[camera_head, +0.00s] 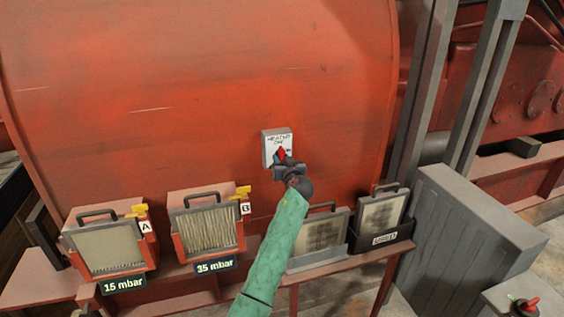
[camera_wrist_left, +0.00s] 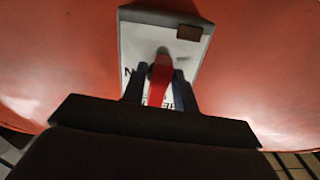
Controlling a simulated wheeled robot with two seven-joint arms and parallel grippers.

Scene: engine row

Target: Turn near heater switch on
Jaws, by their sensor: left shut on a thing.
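The heater switch is a pale box (camera_head: 277,145) with handwritten lettering on the red curved casing, with a red pointed knob (camera_head: 281,153) on its front. The box also shows in the left wrist view (camera_wrist_left: 137,45), with the red knob (camera_wrist_left: 161,77) between the two dark fingers. My left gripper (camera_head: 284,162) is at the lower part of the box and is shut on the knob. In the head view the gripper hides part of the knob and the lower box. My right gripper is not in view.
Filter unit A (camera_head: 107,247) and filter unit B (camera_head: 206,226) stand on a red ledge at the lower left. Two more framed filters, one the right-hand filter (camera_head: 381,212), stand right of my arm. A grey cabinet (camera_head: 470,240) is at the right. Another red knob (camera_head: 528,304) is at the lower right corner.

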